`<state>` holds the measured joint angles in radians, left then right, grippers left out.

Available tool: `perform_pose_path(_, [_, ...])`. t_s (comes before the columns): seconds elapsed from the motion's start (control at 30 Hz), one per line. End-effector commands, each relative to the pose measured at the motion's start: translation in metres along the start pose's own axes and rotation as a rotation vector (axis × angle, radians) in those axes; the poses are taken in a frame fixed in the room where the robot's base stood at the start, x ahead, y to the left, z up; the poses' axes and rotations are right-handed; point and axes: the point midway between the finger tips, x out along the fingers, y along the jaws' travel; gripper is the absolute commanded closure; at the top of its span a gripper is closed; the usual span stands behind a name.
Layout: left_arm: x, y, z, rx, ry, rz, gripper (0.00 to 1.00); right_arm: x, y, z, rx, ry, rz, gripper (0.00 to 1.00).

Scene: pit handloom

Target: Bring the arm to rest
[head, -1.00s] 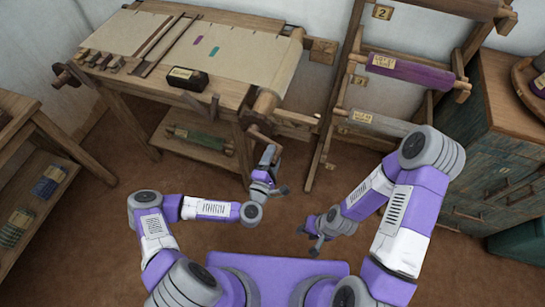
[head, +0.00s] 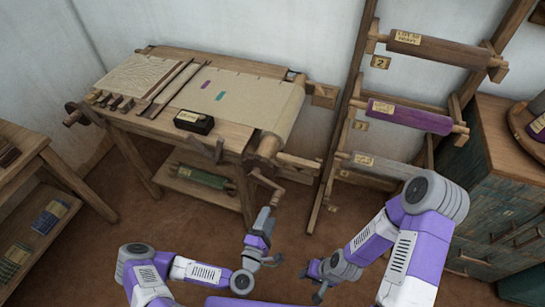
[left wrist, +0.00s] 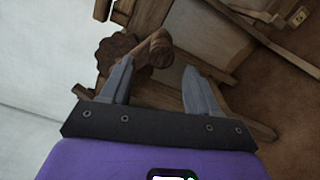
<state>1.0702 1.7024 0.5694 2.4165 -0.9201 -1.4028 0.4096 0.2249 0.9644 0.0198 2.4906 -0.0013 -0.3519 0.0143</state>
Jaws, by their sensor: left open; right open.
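My left gripper (head: 266,212) is open, close below the wooden crank handle (head: 270,187) at the loom's front right corner. In the left wrist view, the rounded end of a wooden handle (left wrist: 153,48) shows just beyond and between the spread fingers (left wrist: 158,70). The fingers stand apart and I see no grip on it. My right gripper (head: 310,284) is open and empty, low over the floor to the right of the left one. My left arm is bent low in front of the loom (head: 235,135).
The loom carries cream cloth (head: 245,100) and a black labelled box (head: 194,122). A wooden rack with labelled rolls, one purple (head: 410,117), stands at the back right. A greenish cabinet (head: 500,190) is at the right, a shelf (head: 40,225) at the left. Brown floor (head: 195,225) lies open between.

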Motion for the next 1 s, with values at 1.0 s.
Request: perform_pose_path(1.0, [-0.14, -0.084, -0.029, 0.86, -0.826, -1.247, 0.39, -0.025, -0.009, 0.001, 0.0, 0.0, 0.0, 0.57])
